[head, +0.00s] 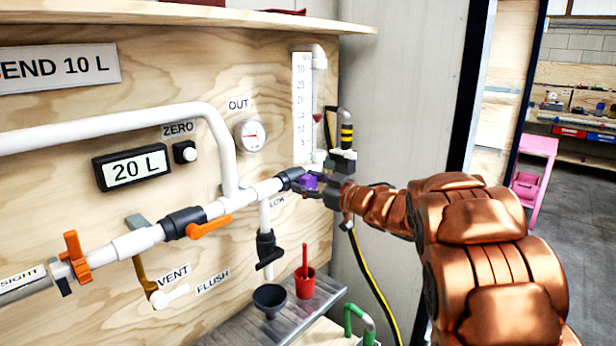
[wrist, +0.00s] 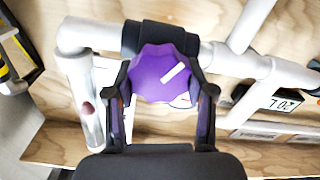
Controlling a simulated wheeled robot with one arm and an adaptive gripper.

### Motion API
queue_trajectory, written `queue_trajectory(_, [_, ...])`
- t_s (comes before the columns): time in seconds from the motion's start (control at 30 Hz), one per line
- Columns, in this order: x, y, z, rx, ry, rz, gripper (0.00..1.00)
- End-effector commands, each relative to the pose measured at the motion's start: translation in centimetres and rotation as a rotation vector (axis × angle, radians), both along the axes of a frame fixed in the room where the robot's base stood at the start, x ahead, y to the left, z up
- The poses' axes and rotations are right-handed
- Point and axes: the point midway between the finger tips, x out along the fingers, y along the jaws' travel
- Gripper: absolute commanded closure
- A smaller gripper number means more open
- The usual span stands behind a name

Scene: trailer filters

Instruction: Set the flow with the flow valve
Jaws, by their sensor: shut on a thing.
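The flow valve shows as a purple knob (wrist: 163,72) with a white mark line, on a black valve body (wrist: 146,37) in the white pipe. In the head view the purple knob (head: 310,182) is partly hidden by my gripper (head: 314,188). In the wrist view my gripper (wrist: 162,95) has one finger on each side of the knob and is shut on it. A clear flow tube with a number scale (head: 302,100) stands above the valve. A red float (head: 317,117) shows in the tube. The display (head: 132,167) reads 20 L.
Orange handles (head: 209,227) sit on the pipe to the left. A ZERO button (head: 185,151) and a round OUT gauge (head: 250,135) are on the plywood wall. A grey shelf (head: 240,330) below holds a black funnel (head: 269,299) and a red cup (head: 305,286).

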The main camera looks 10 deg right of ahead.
Motion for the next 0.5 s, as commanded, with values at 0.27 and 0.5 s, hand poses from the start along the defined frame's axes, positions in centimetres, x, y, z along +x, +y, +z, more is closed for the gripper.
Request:
queue_trajectory(0.27, [0.05,-0.14,0.85,0.118,0.088,0.000,0.81])
queue_trajectory(0.5, [0.15,-0.30,0.69,0.232,0.173,-0.003,0.81])
